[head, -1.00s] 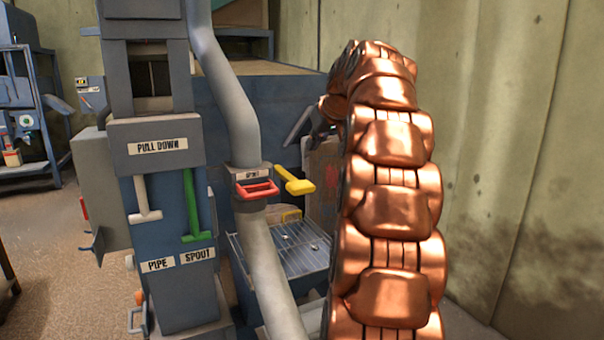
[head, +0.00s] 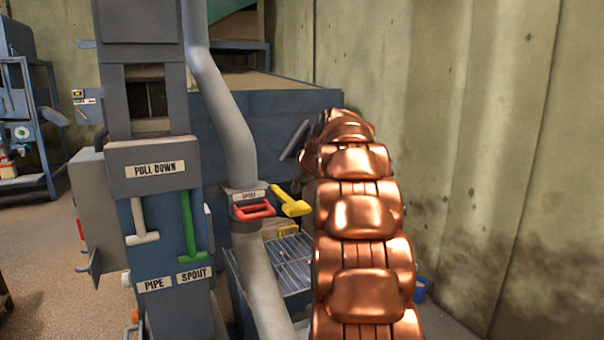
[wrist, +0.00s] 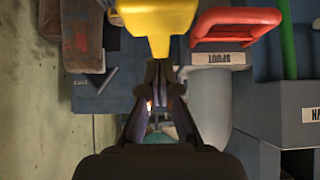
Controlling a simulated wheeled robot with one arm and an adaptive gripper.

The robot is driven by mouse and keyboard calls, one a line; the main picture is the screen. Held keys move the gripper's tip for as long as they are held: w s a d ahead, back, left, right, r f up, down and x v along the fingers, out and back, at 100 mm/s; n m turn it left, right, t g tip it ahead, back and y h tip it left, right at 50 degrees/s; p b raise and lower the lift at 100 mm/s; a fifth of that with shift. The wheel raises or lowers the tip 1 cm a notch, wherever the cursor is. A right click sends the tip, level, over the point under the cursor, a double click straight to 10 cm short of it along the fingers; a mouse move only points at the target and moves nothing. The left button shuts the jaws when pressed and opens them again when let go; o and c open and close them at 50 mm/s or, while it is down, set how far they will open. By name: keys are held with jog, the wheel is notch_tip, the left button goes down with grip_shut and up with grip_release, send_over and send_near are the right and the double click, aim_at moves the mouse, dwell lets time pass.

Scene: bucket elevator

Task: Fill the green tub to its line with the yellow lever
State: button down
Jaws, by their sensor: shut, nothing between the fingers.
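The yellow lever (head: 291,203) sticks out to the right of the red handle on the grey pipe. In the upside-down wrist view its broad yellow end (wrist: 158,18) lies just beyond my fingertips, on the picture's upper side. My gripper (wrist: 158,75) is shut with nothing held, close to the lever; I cannot tell whether they touch. In the head view my copper arm hides most of the gripper. I cannot make out the green tub in either view.
The green lever (head: 188,225) and the white lever (head: 141,222) hang on the column to the left. A wire grate (head: 285,262) lies below. A concrete wall (head: 480,130) stands at the right.

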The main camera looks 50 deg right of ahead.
aim_at(294, 202)
jog(key=shift+s+a+f, duration=0.1)
jog(key=shift+s+f, duration=0.05)
jog(key=shift+f, duration=0.2)
jog(key=shift+f+p, duration=0.55)
jog(key=shift+f, duration=0.7)
